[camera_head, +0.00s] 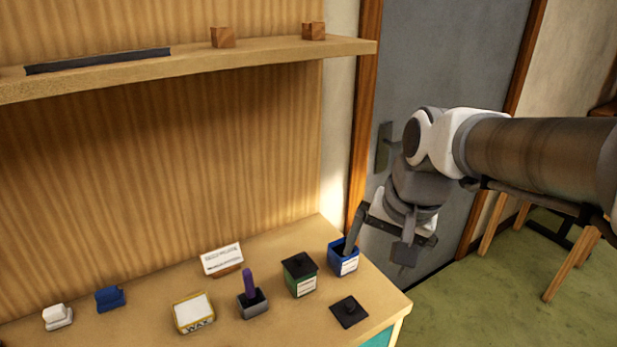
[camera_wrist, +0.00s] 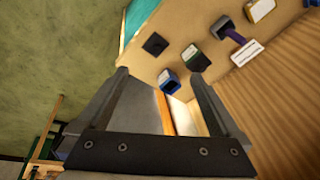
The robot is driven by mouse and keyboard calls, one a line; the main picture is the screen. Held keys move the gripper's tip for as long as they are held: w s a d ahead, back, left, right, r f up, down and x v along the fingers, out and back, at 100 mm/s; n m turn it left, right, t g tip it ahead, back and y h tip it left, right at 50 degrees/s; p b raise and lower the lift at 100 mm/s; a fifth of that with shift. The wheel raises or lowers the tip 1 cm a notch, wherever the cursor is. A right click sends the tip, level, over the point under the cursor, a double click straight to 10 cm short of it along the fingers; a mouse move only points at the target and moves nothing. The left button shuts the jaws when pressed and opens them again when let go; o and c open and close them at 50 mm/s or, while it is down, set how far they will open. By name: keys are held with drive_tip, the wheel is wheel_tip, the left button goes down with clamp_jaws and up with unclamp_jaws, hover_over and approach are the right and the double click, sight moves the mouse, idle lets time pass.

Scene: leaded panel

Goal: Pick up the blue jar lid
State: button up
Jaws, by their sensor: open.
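A dark square lid with a small knob (camera_head: 349,312) lies flat on the bench near its front right corner, in front of the blue jar. It also shows in the wrist view (camera_wrist: 155,44), beyond my fingertips. The blue jar (camera_head: 346,264) has a white label and looks open at the top; it stands behind the lid, partly covered by a finger in the head view. My gripper (camera_head: 376,250) is open and empty, up by the bench's right edge, apart from the lid. In the wrist view the fingers (camera_wrist: 160,76) spread around the blue jar's direction.
A green jar (camera_head: 301,283) with a dark lid stands left of the blue jar. Further left are a grey holder with a purple handle (camera_head: 252,300), a wax tin (camera_head: 193,312), a card (camera_head: 222,260), and blue and white blocks. A shelf (camera_head: 270,52) runs above.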

drive_tip(key=w+f+m+g, duration=0.3)
drive_tip(key=w+f+m, duration=0.4)
drive_tip(key=w+f, duration=0.3)
drive_tip(key=h+b, duration=0.1)
hover_over(353, 302)
wheel_tip(353, 302, down, 11)
drive_tip(key=shift+w+d+f, duration=0.1)
drive_tip(key=shift+d+f, duration=0.05)
drive_tip(key=shift+f, duration=0.05)
wheel_tip(353, 302, down, 5)
drive_tip(key=shift+f+b, duration=0.15)
drive_tip(key=shift+b, duration=0.15)
drive_tip(key=c, duration=1.1)
